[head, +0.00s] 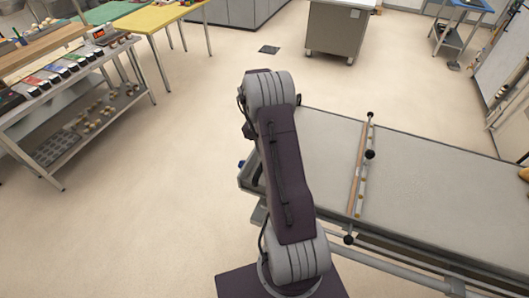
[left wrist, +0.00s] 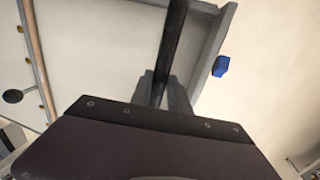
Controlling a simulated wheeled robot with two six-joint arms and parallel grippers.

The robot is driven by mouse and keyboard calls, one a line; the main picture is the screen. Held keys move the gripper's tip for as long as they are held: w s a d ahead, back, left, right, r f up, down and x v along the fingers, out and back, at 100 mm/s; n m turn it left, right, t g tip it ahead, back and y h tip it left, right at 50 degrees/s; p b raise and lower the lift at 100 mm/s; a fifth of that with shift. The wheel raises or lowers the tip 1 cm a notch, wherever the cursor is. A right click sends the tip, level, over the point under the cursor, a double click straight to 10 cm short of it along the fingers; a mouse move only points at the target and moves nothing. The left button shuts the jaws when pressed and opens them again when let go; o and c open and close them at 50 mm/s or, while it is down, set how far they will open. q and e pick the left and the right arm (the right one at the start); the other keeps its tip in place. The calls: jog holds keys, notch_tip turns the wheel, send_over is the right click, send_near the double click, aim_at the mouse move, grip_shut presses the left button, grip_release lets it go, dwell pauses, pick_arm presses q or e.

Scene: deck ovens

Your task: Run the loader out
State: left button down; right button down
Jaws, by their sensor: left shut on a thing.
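The loader (head: 430,190) is a long grey, cloth-topped bed in a metal frame, running from the centre to the right edge of the head view. A wooden and metal crossbar (head: 359,180) with black knobs lies across it. In the left wrist view, my left gripper (left wrist: 162,92) is shut on a black bar (left wrist: 173,45), the handle at the loader's end. The loader's pale top (left wrist: 100,50) and grey frame edge show beside the bar. In the head view my arm hides the gripper and handle. My right gripper is in neither view.
A blue piece (left wrist: 221,66) sits at the loader's frame edge. A shelved rack (head: 60,110) with trays stands at the left, and a yellow-topped table (head: 160,17) behind it. A steel cabinet (head: 338,30) stands at the back. The floor between is clear.

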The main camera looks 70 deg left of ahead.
pick_arm(q)
jog(key=shift+a+r, duration=0.15)
jog(key=shift+a, duration=0.15)
jog(key=c, duration=1.3)
grip_release()
jog(key=shift+o, duration=0.2)
jog(key=shift+a+f, duration=0.15)
jog(key=shift+f, duration=0.05)
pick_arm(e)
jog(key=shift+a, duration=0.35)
pick_arm(q)
jog(key=shift+s+r, duration=0.1)
jog(key=shift+r, duration=0.1)
notch_tip(320, 180, up, 8)
jog(key=s+a+b, duration=0.1)
jog(key=b, duration=0.1)
jog(key=shift+s+r, duration=0.15)
jog(key=shift+r, duration=0.1)
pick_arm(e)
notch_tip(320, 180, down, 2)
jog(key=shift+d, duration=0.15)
